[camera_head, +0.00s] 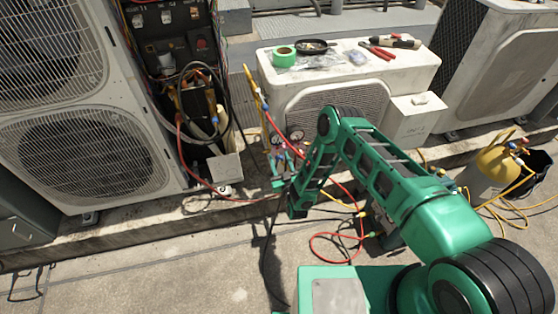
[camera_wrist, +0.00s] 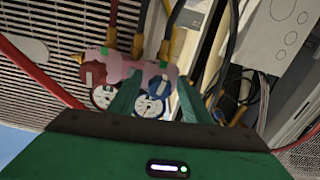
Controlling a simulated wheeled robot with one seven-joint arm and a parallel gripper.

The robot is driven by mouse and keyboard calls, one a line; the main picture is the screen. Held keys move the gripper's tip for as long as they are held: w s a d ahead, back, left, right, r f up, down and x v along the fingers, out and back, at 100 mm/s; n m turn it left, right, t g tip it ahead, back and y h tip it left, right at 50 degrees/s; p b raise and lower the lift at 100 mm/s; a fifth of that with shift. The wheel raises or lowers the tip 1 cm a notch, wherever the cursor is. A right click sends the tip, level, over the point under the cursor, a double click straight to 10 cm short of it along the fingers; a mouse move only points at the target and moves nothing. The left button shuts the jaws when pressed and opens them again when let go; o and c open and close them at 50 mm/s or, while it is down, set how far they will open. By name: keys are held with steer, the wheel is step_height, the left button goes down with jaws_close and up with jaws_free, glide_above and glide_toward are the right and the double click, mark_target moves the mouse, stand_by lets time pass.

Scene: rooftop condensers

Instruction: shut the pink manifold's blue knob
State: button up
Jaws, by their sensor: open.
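The pink manifold (camera_wrist: 128,66) spans the upper middle of the wrist view, with hoses joined to it. Its red knob (camera_wrist: 92,75) is at the left and its blue knob (camera_wrist: 158,85) is at the right. Two round gauges show there, a red-rimmed one (camera_wrist: 104,96) and a blue-rimmed one (camera_wrist: 150,106). My gripper (camera_wrist: 159,80) is open, with one green finger on each side of the blue knob. I cannot tell whether the fingers touch it. In the head view the manifold is small and partly hidden around my gripper (camera_head: 286,176).
Red, yellow and black hoses hang near the manifold and loop on the floor. A white condenser (camera_head: 345,75) behind carries green tape (camera_head: 284,57), a dark dish (camera_head: 315,46) and pliers (camera_head: 377,52). A large condenser (camera_head: 85,150) stands left. A yellow-topped cylinder (camera_head: 495,165) stands right.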

steer(key=shift+w, duration=0.15)
steer(key=shift+c, duration=0.2)
steer(key=c, duration=1)
